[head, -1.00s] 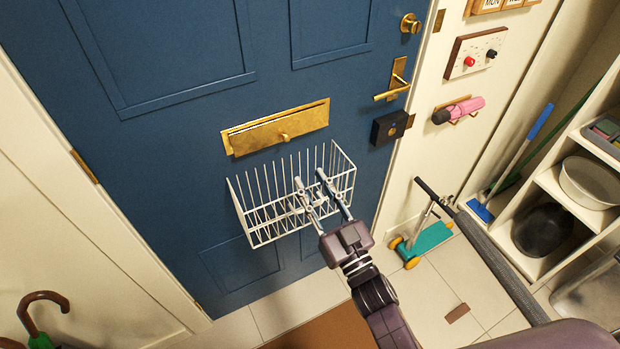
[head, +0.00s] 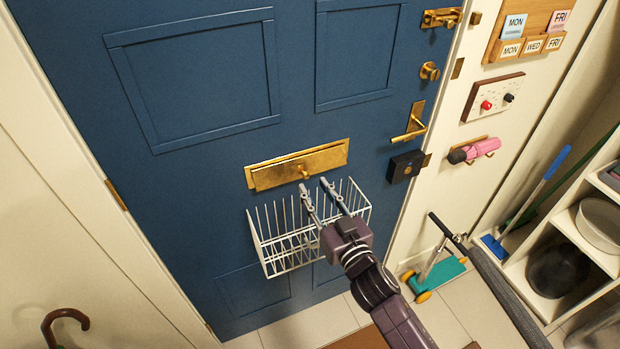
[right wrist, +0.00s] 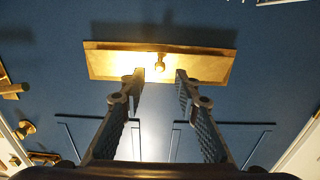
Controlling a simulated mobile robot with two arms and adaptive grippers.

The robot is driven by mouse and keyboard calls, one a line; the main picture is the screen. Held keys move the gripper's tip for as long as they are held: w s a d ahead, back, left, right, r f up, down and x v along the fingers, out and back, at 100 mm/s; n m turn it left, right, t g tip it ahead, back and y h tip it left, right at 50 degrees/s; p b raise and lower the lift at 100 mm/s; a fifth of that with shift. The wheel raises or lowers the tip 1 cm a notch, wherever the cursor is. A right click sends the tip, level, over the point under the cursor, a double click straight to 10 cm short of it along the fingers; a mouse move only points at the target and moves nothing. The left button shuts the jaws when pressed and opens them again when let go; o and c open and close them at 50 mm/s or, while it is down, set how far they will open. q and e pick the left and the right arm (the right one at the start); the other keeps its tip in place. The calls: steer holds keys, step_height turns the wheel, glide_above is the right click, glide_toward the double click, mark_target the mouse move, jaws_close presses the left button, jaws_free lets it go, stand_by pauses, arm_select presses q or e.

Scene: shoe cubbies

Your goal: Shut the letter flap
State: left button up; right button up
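The brass letter plate (head: 254,180) is on the blue door, with its flap (head: 280,173) and a small knob (head: 304,173). The flap's lower edge seems to stand out a little from the plate; how far is hard to tell. My right gripper (head: 314,184) is open and empty just below the flap, over the wire basket. In the right wrist view, which looks turned over, the plate (right wrist: 100,62) is lit ahead of my right gripper (right wrist: 160,77), and the knob (right wrist: 160,64) shows between its spread fingers. No contact is visible. My left gripper is out of view.
A white wire basket (head: 273,262) hangs on the door below the plate, partly behind my right gripper. A brass lever handle (head: 412,128) and black lock box (head: 403,166) are to the right. A scooter (head: 440,270) stands on the floor at right.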

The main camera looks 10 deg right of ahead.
mark_target(307, 177)
steer(key=shift+x, duration=1.95)
jaws_close()
